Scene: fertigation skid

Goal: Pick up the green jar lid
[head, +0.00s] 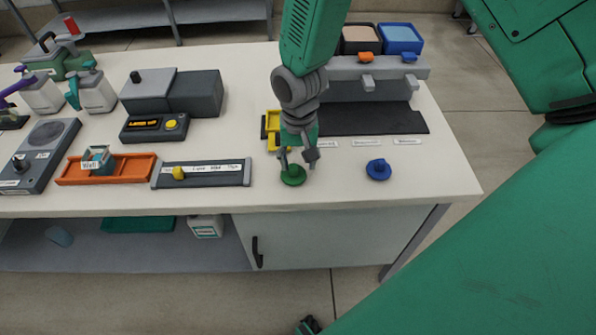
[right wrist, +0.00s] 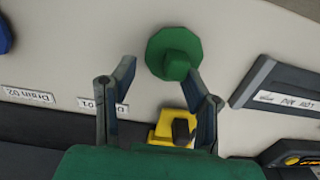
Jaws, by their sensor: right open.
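The green jar lid (head: 293,176) lies on the white bench top near its front edge. It is a round disc with a raised knob. My right gripper (head: 298,158) points down just over it, its fingers spread with nothing held. In the right wrist view the lid (right wrist: 172,52) appears just beyond the open fingertips of my right gripper (right wrist: 160,72), nearer the finger on the right side of that picture. Whether a finger touches the lid cannot be told.
A blue knobbed lid (head: 378,170) lies to the right. A yellow part (head: 272,130) stands close behind the gripper, beside a dark mat (head: 370,119). A grey labelled slide unit (head: 203,173) and an orange tray (head: 136,170) are to the left.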

